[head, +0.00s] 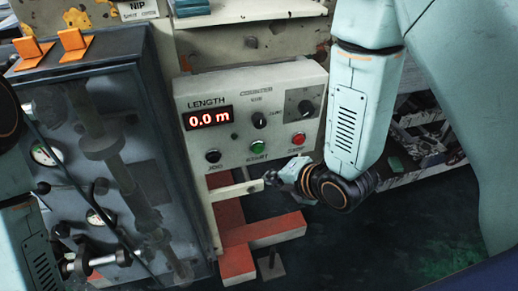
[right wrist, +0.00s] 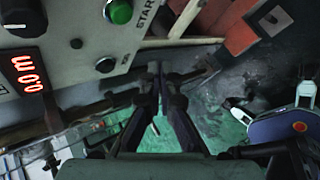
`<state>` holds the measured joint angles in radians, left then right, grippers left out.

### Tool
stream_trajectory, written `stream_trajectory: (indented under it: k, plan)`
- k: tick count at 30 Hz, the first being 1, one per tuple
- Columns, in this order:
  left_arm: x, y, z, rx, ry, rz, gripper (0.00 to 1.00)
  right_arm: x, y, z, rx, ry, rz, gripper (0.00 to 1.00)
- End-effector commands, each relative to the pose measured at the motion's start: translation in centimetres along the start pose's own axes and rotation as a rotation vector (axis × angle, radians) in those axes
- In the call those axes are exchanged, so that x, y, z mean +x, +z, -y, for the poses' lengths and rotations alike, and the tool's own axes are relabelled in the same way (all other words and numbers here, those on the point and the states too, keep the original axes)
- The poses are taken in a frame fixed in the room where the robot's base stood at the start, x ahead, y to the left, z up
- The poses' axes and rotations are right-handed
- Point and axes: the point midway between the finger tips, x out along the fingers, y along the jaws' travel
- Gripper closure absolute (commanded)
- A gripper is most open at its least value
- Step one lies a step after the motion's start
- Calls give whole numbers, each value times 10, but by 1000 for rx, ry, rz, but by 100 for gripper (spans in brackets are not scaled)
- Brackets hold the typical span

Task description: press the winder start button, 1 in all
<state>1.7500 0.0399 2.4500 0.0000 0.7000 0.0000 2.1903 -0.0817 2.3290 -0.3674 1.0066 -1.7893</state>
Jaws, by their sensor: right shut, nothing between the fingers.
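The green start button (head: 257,147) is on the front of a pale control box (head: 215,165), above the label START. It also shows at the top of the right wrist view (right wrist: 119,11). My right gripper (head: 272,178) is shut and empty, just below and slightly right of the button, apart from it. In the right wrist view its fingertips (right wrist: 155,72) are together, below the button and over dark floor. My left arm shows at the lower left in the head view, but I cannot make out its gripper.
The box also carries a red button (head: 299,139), a black jog button (head: 213,156), a black knob (head: 259,120) and a display (head: 209,118) reading 0.0 m. A dark cabinet (head: 120,95) with gauges stands at left. A red base beam (head: 262,229) lies below.

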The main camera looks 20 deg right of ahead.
Motion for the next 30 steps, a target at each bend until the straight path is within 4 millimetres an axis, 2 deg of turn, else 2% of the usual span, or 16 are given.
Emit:
stream_trajectory:
  k: [9, 15, 30]
  plan:
    - [-3, 0, 0, 0, 0, 0, 45, 28, 21, -21, 0, 2, 1, 100]
    - [-2, 0, 0, 0, 0, 0, 45, 40, 29, -29, 1, 1, 0, 100]
    - [-2, 0, 0, 0, 0, 0, 45, 43, 32, -31, 1, -1, 0, 100]
